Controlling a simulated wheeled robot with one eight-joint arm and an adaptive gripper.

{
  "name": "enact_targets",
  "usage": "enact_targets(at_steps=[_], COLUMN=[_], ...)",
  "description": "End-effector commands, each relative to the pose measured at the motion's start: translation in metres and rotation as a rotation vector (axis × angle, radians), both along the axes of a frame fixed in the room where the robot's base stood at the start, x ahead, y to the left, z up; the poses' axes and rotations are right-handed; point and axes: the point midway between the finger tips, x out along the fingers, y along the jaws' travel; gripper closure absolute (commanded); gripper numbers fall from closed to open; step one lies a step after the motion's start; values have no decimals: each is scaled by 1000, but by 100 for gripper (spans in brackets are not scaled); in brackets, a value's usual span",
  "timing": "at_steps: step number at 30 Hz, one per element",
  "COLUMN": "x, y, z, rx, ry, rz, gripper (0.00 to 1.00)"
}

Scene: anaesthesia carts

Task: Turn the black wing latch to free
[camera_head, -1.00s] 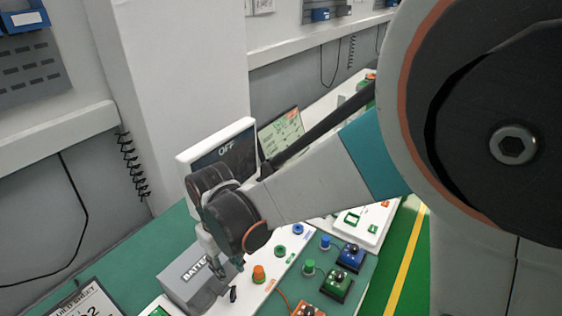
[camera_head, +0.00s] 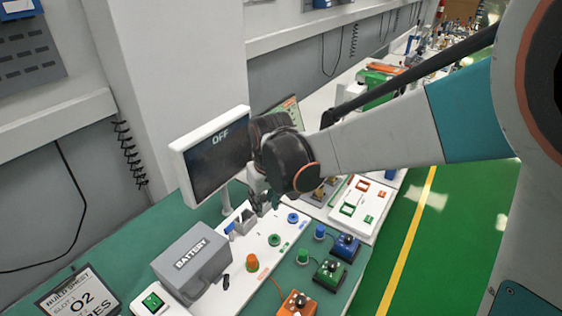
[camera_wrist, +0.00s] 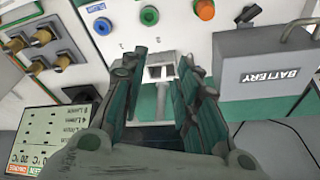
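The black wing latch (camera_head: 226,281) is a small dark piece on the white panel, beside the grey battery box (camera_head: 194,262). In the head view my gripper (camera_head: 262,207) partly hides that area.
Orange (camera_head: 251,262), green (camera_head: 274,240) and blue (camera_head: 293,218) round parts stand on the white panel (camera_head: 240,290). A screen reading OFF (camera_head: 215,155) rises behind. A build sheet (camera_head: 82,300) lies at lower left.

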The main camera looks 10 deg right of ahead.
Motion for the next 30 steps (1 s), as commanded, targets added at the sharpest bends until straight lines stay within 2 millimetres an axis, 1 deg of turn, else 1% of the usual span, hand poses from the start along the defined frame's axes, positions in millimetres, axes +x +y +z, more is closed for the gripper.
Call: enact_targets(at_steps=[1, 6, 12, 17, 25, 26, 27, 30], x=[5, 20, 32, 36, 36, 36, 36, 37], y=[-7, -24, -39, -44, -45, -45, -45, -49], z=[2, 9, 15, 18, 18, 18, 18, 16], rx=[3, 12, 19, 22, 22, 22, 22, 22], ry=[-10, -46, -75, -86, -88, -88, -87, -78], rz=[-12, -44, -71, -79, -80, -80, -81, -99], gripper=[71, 71, 71, 71, 71, 75, 82, 82])
